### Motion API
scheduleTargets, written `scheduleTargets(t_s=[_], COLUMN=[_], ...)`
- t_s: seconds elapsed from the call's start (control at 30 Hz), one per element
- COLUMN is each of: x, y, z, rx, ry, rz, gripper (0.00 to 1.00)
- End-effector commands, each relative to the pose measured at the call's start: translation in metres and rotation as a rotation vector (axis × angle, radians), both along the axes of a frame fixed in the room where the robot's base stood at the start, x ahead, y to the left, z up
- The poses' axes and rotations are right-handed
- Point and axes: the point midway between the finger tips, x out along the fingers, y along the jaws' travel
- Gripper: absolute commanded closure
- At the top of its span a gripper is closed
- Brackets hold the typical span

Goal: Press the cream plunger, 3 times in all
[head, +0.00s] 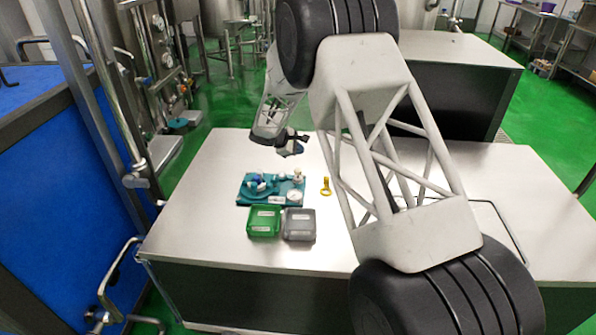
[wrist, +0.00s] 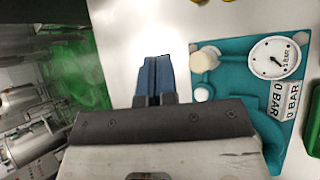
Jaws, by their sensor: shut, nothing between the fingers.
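A teal panel (head: 245,193) lies on the table in the head view, and part of it shows in the wrist view (wrist: 237,48). The cream plunger (head: 298,175) stands at its upper right corner; in the wrist view it is the round cream cap (wrist: 204,61). A smaller white cap (wrist: 202,94) sits near it. A round gauge (wrist: 275,58) is on the same panel, with its needle near the bottom of the dial. My gripper (head: 291,152) is above and behind the panel, apart from the plunger. Its blue fingers (wrist: 153,78) are shut and empty, left of the plunger in the wrist view.
A green box (head: 264,220) and a grey box (head: 299,224) stand in front of the panel. A yellow ring-shaped thing (head: 326,186) lies to its right. Blue parts (head: 258,182) are on the panel's left half. The table's left side is clear.

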Motion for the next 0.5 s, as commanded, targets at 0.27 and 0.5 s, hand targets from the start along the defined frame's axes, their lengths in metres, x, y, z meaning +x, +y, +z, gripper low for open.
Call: scheduleTargets(t_s=[0.27,0.5], x=[0.000,0.000], y=[0.000,0.000], z=[-0.030,-0.051], rx=[-0.001,-0.001], ry=[0.002,0.002], rz=[-0.001,0.000], gripper=[1.00,1.00])
